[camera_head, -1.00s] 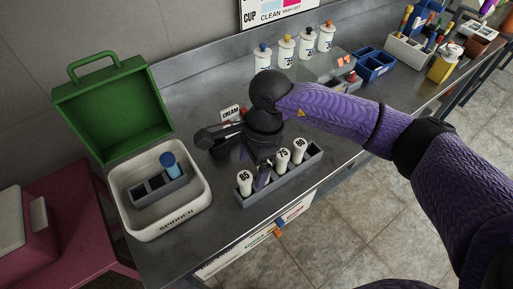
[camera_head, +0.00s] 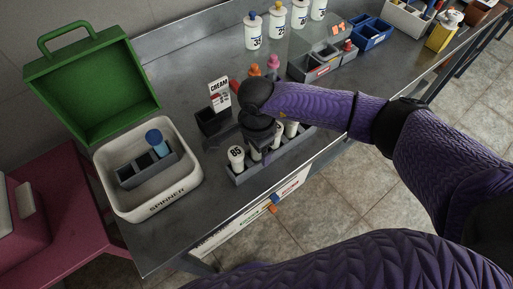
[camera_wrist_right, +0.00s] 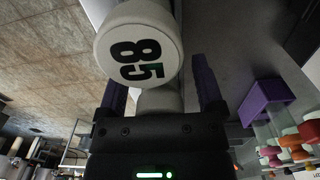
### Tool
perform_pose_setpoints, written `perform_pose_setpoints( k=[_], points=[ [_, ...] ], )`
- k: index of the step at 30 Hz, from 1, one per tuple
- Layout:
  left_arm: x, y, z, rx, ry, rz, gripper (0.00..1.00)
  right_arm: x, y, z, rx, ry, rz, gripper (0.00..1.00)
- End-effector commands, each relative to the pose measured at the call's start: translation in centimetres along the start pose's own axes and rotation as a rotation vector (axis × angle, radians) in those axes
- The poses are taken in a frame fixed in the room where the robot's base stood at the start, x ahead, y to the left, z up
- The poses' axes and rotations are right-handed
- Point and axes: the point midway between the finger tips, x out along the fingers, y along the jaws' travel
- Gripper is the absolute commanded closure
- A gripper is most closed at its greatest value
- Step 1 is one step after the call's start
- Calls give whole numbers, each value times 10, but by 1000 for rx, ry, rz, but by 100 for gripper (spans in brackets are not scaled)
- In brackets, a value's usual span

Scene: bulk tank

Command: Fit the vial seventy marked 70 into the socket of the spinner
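The spinner (camera_head: 104,169) is a white tub with an open green lid (camera_head: 93,80). Its grey insert (camera_head: 127,178) has dark square sockets, and a blue-capped vial (camera_head: 155,140) stands in the back right one. White-capped vials stand in a grey rack (camera_head: 243,177). The vial marked 85 (camera_head: 236,153) is at the left end, and its cap shows close in the right wrist view (camera_wrist_right: 138,45). My right gripper (camera_head: 256,153) points down beside it. In the wrist view its purple fingers stand apart around a pale vial (camera_wrist_right: 160,101) whose number is hidden. My left gripper is out of view.
A CREAM sign (camera_head: 219,94) and a dark box (camera_head: 212,122) stand behind the rack. White numbered bottles (camera_head: 277,24) stand farther back, and grey bins (camera_head: 322,62) at right. Bare counter lies between spinner and rack. The counter's front edge is close.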

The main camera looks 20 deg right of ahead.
Motion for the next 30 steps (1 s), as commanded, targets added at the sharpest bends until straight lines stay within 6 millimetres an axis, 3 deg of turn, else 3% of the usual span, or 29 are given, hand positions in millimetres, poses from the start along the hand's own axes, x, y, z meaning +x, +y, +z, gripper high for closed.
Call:
perform_pose_setpoints(
  k=[1, 9, 12, 20, 23, 30],
  points=[
    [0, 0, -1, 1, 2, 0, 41, 0, 0, 0, 0, 0, 0, 26],
    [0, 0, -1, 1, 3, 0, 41, 0, 0, 0, 0, -1, 0, 83],
    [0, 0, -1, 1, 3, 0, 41, 0, 0, 0, 0, -1, 0, 100],
    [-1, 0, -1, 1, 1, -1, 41, -2, 0, 0, 0, -1, -1, 100],
    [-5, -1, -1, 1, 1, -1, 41, -20, -1, 0, -1, -1, -4, 100],
    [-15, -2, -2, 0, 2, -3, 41, -82, -1, 0, -1, 0, -4, 100]
  ],
)
